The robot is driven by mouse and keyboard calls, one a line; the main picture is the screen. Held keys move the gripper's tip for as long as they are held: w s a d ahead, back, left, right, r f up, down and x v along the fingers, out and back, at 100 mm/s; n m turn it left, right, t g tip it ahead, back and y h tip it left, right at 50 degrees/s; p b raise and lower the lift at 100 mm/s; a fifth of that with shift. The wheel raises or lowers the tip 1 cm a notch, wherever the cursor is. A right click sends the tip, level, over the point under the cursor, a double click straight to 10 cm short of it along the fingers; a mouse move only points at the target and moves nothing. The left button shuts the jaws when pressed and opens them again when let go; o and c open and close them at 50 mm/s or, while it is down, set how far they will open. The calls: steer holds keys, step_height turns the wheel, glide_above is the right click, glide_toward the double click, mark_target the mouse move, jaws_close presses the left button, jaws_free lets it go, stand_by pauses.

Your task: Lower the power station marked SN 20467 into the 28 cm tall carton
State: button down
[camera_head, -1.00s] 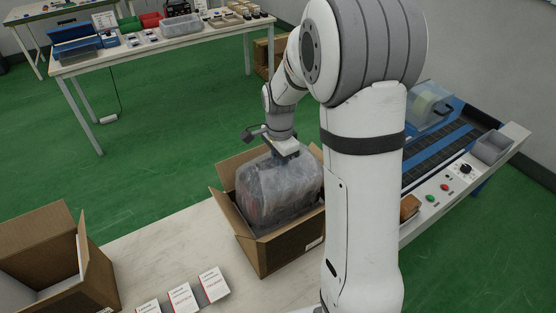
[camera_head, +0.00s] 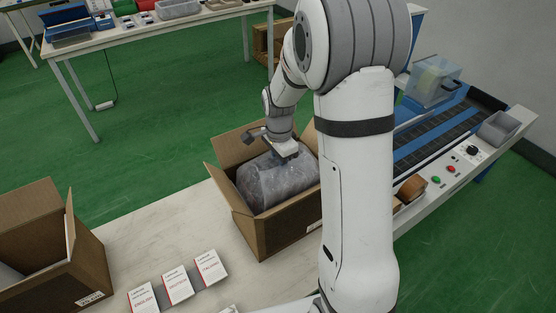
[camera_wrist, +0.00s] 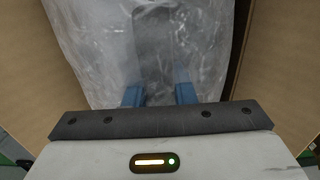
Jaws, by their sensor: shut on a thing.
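The power station (camera_head: 275,183) is wrapped in cloudy clear plastic, and no serial number can be read. It sits partly down inside an open brown carton (camera_head: 280,235), with its top showing around rim height. My gripper (camera_head: 287,152) is above it, shut on its top. In the wrist view, the blue fingertips of my gripper (camera_wrist: 159,95) are on either side of a dark grey handle (camera_wrist: 153,50) under the plastic. Cardboard walls (camera_wrist: 285,70) show on both sides of the wrapped power station. The carton's bottom is hidden.
A second open carton (camera_head: 45,245) stands at the left of the pale table (camera_head: 165,230). Several white booklets (camera_head: 178,285) lie in front. A conveyor (camera_head: 430,145) with coloured buttons is at the right. A cluttered bench (camera_head: 160,30) stands behind, beyond green floor.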

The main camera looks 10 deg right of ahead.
steer(key=shift+w+f+b, duration=0.1)
steer(key=shift+f+b, duration=3.45)
steer(key=shift+f, duration=1.7)
steer(key=c, duration=1.1)
jaws_free()
steer(key=shift+s+f, duration=0.2)
step_height(320, 180, up, 22)
steer(key=p, duration=1.5)
steer(key=shift+w+r, duration=0.1)
